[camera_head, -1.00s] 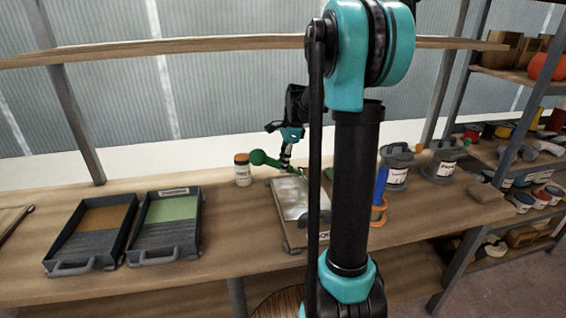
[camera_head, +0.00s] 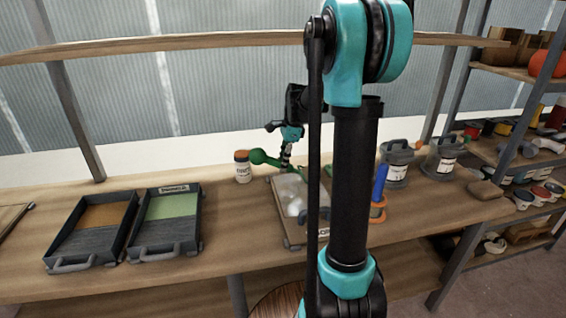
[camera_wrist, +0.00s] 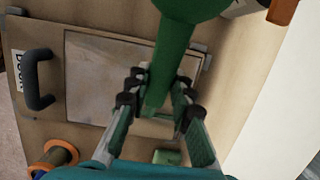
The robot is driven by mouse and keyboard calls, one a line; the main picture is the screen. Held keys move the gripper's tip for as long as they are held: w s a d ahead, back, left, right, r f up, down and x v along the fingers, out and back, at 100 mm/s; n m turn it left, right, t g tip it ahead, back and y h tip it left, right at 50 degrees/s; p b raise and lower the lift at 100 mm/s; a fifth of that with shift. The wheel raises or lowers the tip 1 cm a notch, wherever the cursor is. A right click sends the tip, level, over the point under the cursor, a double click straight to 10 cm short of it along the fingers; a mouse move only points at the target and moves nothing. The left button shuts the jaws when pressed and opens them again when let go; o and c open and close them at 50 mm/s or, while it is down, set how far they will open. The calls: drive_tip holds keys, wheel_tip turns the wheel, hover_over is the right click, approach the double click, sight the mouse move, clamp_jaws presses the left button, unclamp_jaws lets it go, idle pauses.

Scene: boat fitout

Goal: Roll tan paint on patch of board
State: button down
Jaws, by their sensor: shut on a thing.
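My gripper (camera_wrist: 160,100) is shut on the stem of a green tool (camera_wrist: 185,25) with a thick rounded end. In the head view the tool (camera_head: 258,157) lies nearly level over the back edge of the board (camera_head: 290,236). I cannot make out a roller head on it. The board has a dark handle (camera_wrist: 36,80) and a label reading "DOOR" beside it. Its paler rectangular patch (camera_wrist: 95,80) shows no tan paint, only glare in the head view. A tray of tan-brown paint (camera_head: 105,216) sits at the far left of the bench.
A tray of green paint (camera_head: 170,208) stands beside the tan one. A white jar with an orange lid (camera_head: 242,166) is behind the board. Grey cans (camera_head: 397,163) stand at right.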

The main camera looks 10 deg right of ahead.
drive_tip(key=shift+f, duration=0.5)
drive_tip(key=shift+d+r, duration=0.1)
drive_tip(key=shift+d, duration=1.1)
drive_tip(key=shift+a, duration=1.2)
